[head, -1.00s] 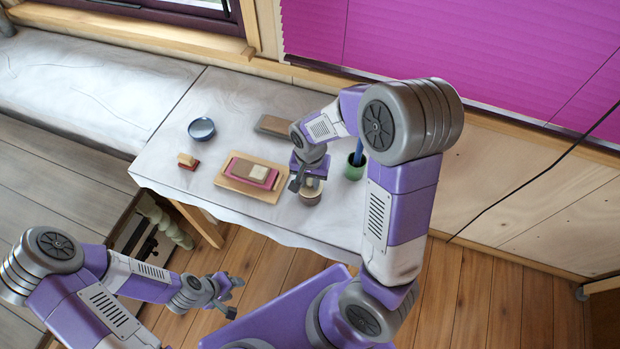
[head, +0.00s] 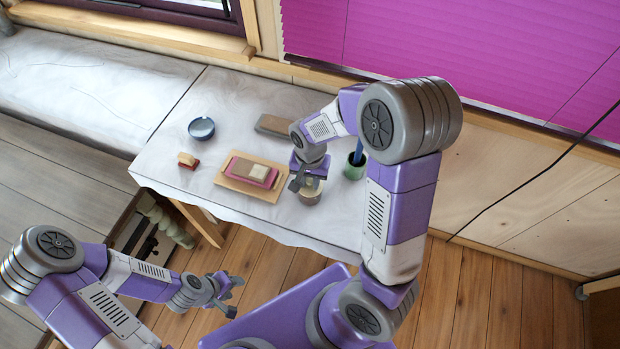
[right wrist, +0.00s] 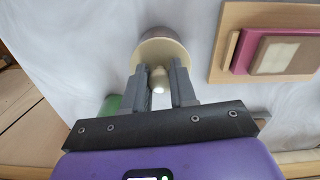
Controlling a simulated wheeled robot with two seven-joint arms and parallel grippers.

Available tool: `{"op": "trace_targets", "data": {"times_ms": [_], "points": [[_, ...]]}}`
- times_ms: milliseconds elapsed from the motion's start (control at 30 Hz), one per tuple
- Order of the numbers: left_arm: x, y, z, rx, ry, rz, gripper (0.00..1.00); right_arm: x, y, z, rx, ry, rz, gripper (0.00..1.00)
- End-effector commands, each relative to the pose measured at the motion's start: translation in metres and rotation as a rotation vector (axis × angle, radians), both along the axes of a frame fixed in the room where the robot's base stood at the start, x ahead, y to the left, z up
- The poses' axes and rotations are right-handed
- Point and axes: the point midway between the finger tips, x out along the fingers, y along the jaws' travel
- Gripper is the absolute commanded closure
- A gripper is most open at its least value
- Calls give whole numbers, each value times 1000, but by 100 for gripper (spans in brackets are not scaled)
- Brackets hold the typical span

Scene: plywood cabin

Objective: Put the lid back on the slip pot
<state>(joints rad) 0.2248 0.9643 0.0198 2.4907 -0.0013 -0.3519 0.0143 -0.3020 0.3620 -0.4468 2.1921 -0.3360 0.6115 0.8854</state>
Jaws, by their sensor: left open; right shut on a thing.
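The slip pot (head: 309,197) is a small round brownish pot standing near the front edge of the white-covered table (head: 225,110). In the right wrist view its purplish-brown side (right wrist: 160,33) shows beyond the cream lid (right wrist: 150,52). The lid has a pale round knob (right wrist: 159,80). My right gripper (head: 303,184) is over the pot, its fingers (right wrist: 159,88) shut on the lid's knob. The lid appears to be at the pot's mouth; I cannot tell whether it is fully seated. My left gripper (head: 228,287) is open and empty, low in front of the table.
A wooden board (head: 229,183) with a magenta-and-tan block (head: 251,171) lies left of the pot. A green cup (head: 354,171) stands to its right. A brown slab (head: 273,125), a blue bowl (head: 201,129) and a small red-and-tan brush-like block (head: 188,161) lie farther off.

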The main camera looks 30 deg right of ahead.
Motion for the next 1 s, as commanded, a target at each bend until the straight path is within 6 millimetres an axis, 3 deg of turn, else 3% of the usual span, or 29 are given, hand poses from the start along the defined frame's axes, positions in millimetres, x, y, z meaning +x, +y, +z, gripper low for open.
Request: {"op": "trace_targets", "data": {"times_ms": [1000], "points": [[0,0,-4,0,0,0,52,0,0,-6,0,0,0,98]]}}
